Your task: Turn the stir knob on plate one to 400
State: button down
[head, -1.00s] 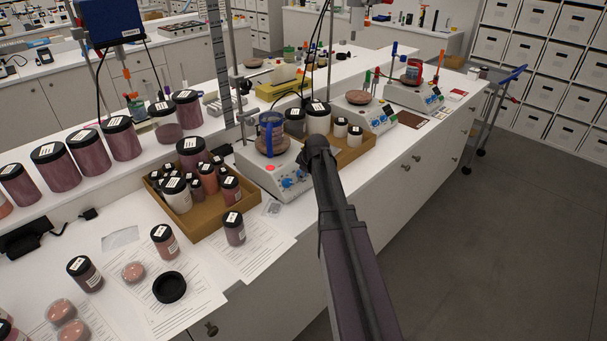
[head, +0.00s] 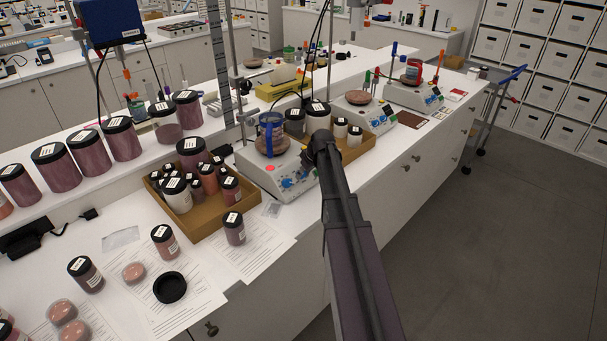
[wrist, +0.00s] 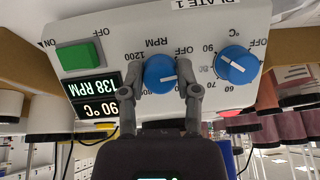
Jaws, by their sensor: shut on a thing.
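In the wrist view, the front panel of the plate labelled PLATE 1 (wrist: 226,4) appears upside down. My gripper (wrist: 157,75) is shut on the blue stir knob (wrist: 160,72), marked RPM, with one finger on each side. The upper display (wrist: 95,87) reads 138 RPM and the lower one 90 °C. A second blue knob (wrist: 237,66), marked °C, is to the right, clear of the fingers. My arm hides the fingers there.
A green switch (wrist: 80,56) is on the same panel. A cardboard tray of jars (head: 213,220) stands left of plate one, and another tray (head: 352,152) with jars is to its right. Two more plates (head: 368,117) (head: 415,95) stand farther along. The floor right of the bench is clear.

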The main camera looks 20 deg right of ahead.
jog(key=m+y+b, duration=0.1)
jog(key=m+y, duration=0.1)
jog(key=m, duration=0.3)
jog(key=shift+s+f, duration=0.1)
jog(key=m+y+b, duration=0.1)
jog(key=m, duration=0.3)
jog(key=shift+y, duration=0.4)
jog(key=shift+m, duration=0.3)
jog(key=shift+c, duration=1.7)
grip_release()
jog(key=shift+t, duration=0.3)
